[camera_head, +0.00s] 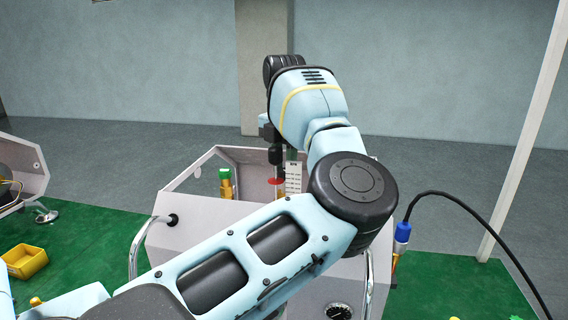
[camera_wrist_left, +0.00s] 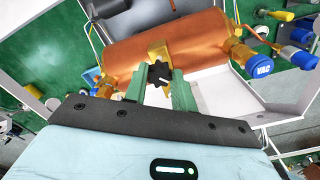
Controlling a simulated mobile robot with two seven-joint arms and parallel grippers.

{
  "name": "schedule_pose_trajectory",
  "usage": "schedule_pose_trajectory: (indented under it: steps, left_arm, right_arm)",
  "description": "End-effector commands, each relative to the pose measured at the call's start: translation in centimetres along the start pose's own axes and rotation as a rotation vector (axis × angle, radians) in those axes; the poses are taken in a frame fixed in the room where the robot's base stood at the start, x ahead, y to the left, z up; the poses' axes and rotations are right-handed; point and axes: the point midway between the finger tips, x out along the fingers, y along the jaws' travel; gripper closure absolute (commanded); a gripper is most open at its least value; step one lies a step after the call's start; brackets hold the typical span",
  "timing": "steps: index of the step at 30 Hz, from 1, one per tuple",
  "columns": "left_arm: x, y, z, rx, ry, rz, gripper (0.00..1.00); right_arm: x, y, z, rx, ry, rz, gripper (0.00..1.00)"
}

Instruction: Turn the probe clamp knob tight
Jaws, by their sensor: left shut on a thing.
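The probe clamp knob (camera_wrist_left: 159,74) is a black, star-shaped knob in the left wrist view. It sits in front of a brass clamp block (camera_wrist_left: 158,50) on the copper boiler (camera_wrist_left: 195,34). My left gripper (camera_wrist_left: 158,85) has green fingers, one on each side of the knob, and is shut on it. In the head view my left arm reaches over the open machine housing (camera_head: 198,208), and the knob is hidden there. My right gripper is not in view.
A blue cap marked VAC (camera_wrist_left: 263,68) and brass fittings sit at the boiler's right end. In the head view, a blue connector (camera_head: 403,232) with a black cable stands to the right. A yellow bin (camera_head: 26,262) rests on the green mat at the left.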

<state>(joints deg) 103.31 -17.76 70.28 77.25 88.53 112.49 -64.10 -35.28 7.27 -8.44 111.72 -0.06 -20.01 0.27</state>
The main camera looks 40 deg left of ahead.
Motion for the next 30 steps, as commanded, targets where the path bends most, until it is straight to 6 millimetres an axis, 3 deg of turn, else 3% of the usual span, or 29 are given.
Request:
schedule_pose_trajectory:
  steps: [9, 24, 25, 30]
  left_arm:
    - [-0.06, -0.04, 0.02, 0.106, -0.002, 0.001, 0.96]
    - [-0.07, -0.04, 0.04, 0.123, -0.002, 0.002, 0.96]
    - [-0.07, -0.04, 0.04, 0.122, -0.002, 0.002, 0.71]
    - [-0.05, -0.05, 0.03, 0.122, -0.002, 0.001, 0.52]
  right_arm:
    - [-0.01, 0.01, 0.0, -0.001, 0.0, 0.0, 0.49]
    - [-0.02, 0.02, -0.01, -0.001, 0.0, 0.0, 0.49]
    - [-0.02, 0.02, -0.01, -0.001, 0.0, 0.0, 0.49]
    - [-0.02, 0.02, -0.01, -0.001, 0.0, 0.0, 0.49]
